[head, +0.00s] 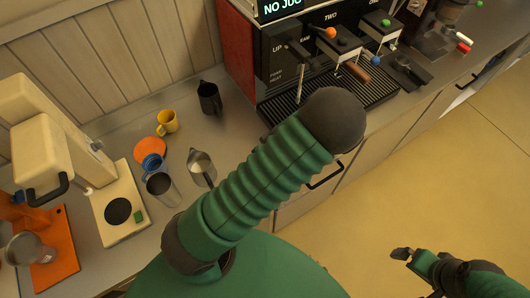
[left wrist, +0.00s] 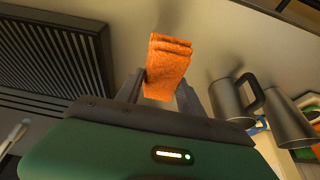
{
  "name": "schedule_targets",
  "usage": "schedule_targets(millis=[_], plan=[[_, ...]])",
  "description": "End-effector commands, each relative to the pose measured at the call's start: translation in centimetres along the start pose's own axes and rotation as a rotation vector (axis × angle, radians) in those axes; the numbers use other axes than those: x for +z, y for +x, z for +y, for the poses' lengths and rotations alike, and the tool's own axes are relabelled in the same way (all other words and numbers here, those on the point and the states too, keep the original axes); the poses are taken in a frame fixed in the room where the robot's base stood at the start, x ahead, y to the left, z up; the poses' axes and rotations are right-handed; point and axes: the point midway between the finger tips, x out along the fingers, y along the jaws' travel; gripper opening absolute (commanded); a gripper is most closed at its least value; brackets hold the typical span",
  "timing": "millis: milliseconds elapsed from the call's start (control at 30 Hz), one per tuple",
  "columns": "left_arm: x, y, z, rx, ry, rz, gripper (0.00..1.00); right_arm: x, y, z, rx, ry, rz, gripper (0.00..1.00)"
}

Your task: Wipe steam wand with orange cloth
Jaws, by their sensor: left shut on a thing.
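My left gripper (left wrist: 160,95) is shut on the folded orange cloth (left wrist: 167,65), which stands up between its two fingers in the left wrist view. In the head view my own green arm hides this gripper and the cloth. The thin pale steam wand (head: 300,88) hangs at the left front of the espresso machine (head: 282,62), above its drip tray. A pale rod tip at the left edge of the left wrist view may be the wand; it stands apart from the cloth. My right gripper (head: 402,254) is at the lower right over the floor, its opening unclear.
The drip tray grate (left wrist: 55,55) lies at the upper left of the left wrist view. Metal pitchers (left wrist: 232,100) stand at its right.

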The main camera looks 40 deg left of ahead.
Motion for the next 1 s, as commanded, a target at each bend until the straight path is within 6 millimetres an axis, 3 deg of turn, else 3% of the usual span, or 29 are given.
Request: schedule_targets(millis=[1000], plan=[[2.5,6.0,0.0,0.000,0.000,0.000,0.12,1.2,5.3,0.0,0.000,0.000,0.000,1.00]])
